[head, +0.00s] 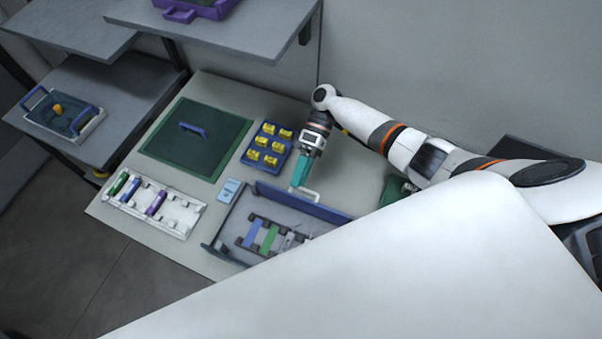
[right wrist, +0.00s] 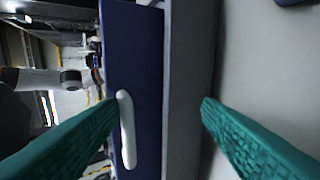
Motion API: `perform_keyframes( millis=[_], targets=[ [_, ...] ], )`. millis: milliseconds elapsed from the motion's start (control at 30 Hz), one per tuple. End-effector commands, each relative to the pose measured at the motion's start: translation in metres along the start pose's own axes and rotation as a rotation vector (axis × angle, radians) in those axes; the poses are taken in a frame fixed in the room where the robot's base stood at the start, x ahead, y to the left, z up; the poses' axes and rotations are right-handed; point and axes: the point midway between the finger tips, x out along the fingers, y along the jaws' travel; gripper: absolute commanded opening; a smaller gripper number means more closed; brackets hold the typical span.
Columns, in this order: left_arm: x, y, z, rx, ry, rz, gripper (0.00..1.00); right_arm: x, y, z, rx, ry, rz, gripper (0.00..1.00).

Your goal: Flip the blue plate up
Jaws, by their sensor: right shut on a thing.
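The blue plate (head: 328,212) stands as the upright far wall of an open grey box (head: 270,205) on the table. A white handle (head: 308,194) is on its outer face. In the right wrist view the plate (right wrist: 145,60) is a dark blue panel, with the handle (right wrist: 127,130) close to one finger. My right gripper (head: 295,186) reaches down at the plate's far side. Its teal fingers (right wrist: 158,108) stand on either side of the plate's edge and a grey strip, shut on the plate. The exact contact is hidden. My left gripper is out of view.
Inside the box lie blue and green strips on dark holders. A blue tray of yellow parts (head: 250,154) stands just left of my right gripper. A green mat (head: 190,160), a white rack (head: 185,215) and a small light-blue piece (head: 229,190) are farther left. A wall rises behind.

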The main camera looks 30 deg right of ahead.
Motion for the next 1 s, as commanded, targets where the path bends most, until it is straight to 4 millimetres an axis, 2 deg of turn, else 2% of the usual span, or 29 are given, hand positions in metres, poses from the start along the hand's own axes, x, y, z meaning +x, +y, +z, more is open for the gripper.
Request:
perform_keyframes(
  millis=[33,167,267,500,633,800,1000],
  targets=[
    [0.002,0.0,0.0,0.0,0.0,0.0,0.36,0.008,-0.008,-0.005,0.02,0.009,-0.011,0.41],
    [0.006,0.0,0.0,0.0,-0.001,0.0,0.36,0.001,-0.01,-0.004,0.02,0.007,-0.012,0.33],
    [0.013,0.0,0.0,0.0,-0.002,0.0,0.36,-0.012,-0.011,-0.005,0.019,0.007,-0.012,0.32],
    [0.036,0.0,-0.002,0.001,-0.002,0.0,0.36,-0.068,-0.007,-0.002,0.008,0.0,-0.01,0.32],
    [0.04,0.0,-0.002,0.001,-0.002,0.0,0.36,-0.096,-0.003,-0.002,0.006,0.0,-0.009,0.32],
    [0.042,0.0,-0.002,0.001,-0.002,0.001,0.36,-0.113,0.001,-0.002,0.001,0.001,-0.005,0.32],
    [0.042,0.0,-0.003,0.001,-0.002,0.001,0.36,-0.119,0.002,-0.002,0.0,0.0,-0.003,0.32]
  ],
)
